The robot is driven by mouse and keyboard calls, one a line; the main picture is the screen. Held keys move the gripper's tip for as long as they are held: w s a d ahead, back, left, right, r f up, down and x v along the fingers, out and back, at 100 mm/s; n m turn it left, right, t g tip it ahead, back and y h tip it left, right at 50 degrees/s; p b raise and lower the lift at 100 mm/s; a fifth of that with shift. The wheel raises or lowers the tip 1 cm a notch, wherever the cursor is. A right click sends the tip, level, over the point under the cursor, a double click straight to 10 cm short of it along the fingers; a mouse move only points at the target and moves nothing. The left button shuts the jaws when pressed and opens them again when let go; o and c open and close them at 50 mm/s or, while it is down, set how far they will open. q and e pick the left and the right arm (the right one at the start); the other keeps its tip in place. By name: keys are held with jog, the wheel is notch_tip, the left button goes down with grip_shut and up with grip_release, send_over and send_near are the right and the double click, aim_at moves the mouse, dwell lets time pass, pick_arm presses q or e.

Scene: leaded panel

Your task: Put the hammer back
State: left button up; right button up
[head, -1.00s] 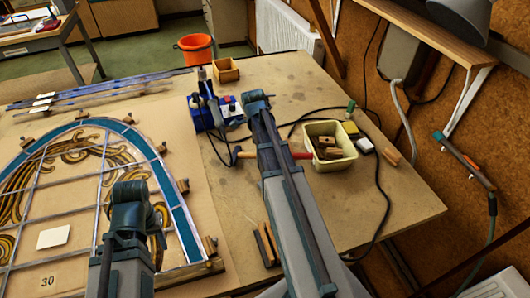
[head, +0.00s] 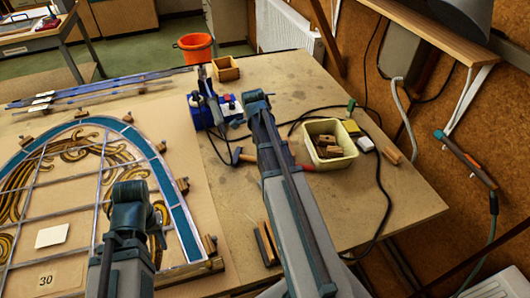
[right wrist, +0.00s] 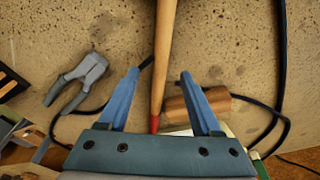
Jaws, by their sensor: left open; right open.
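The hammer lies across behind my right forearm in the head view. Its head (head: 238,156) shows left of the arm and its red handle end (head: 304,168) shows right of it, near the tub; the arm hides the middle. In the right wrist view the wooden handle (right wrist: 165,50) runs between the spread fingers of my right gripper (right wrist: 158,85), with a gap on both sides. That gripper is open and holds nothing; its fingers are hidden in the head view. My left gripper (head: 130,195) is open above the leaded panel (head: 75,195), its fingertips hard to make out.
A cream tub (head: 330,155) with wooden blocks stands right of the arm. A blue tool (head: 203,115) and a small wooden box (head: 225,69) stand behind. Black cable (head: 384,190) crosses the bench. Wooden pieces (head: 267,243) lie by my right arm.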

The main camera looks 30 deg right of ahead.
pick_arm(q)
notch_tip(320, 180, up, 14)
jog(key=p, duration=1.3)
jog(key=shift+f, duration=0.2)
pick_arm(e)
notch_tip(320, 180, up, 14)
jog(key=w+a, duration=0.1)
jog(key=shift+w+a+f, duration=0.15)
jog(key=shift+w+a, duration=0.1)
jog(key=shift+a, duration=0.05)
jog(key=shift+f, duration=0.1)
